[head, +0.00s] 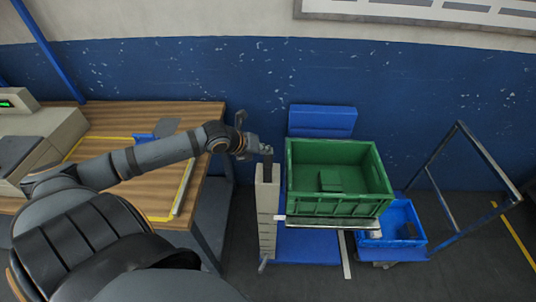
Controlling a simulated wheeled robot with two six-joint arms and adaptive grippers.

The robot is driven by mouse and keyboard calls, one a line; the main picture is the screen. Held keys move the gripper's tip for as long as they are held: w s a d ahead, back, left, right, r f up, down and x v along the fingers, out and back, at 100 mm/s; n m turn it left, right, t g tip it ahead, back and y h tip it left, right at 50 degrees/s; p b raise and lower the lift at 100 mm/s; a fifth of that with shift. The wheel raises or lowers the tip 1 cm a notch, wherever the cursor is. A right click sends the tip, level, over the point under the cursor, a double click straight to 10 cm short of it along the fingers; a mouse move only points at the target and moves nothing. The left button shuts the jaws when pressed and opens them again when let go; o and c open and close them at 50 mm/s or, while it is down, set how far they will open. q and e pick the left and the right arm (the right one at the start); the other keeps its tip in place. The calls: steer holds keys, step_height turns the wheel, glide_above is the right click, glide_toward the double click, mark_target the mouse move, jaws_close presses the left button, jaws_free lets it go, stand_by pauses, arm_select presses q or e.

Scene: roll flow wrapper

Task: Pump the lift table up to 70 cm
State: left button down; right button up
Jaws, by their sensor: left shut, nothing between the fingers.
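The lift table (308,247) stands on the floor right of the workbench, with blue parts showing below and behind a green crate (333,207). The crate rests on its platform, whose pale front edge (320,222) shows under it. A light upright post with dark marks (267,215) stands at its left side; I cannot read a height from it. A dark upright piece, perhaps the pump handle, shows at the post's top. My left gripper (262,150) is shut and empty at this piece; I cannot tell if they touch. My right gripper is not in view.
A wooden workbench (115,118) with a grey machine (45,135) and a yellow outline lies under my left arm. A blue crate (400,225) on a cart with a tall metal handle frame (490,160) stands at right. A blue wall is close behind.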

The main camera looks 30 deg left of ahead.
arm_select(q)
steer(key=shift+r, duration=0.1)
step_height(320, 180, up, 5)
steer(key=p, duration=0.4)
stand_by(0.3)
stand_by(0.6)
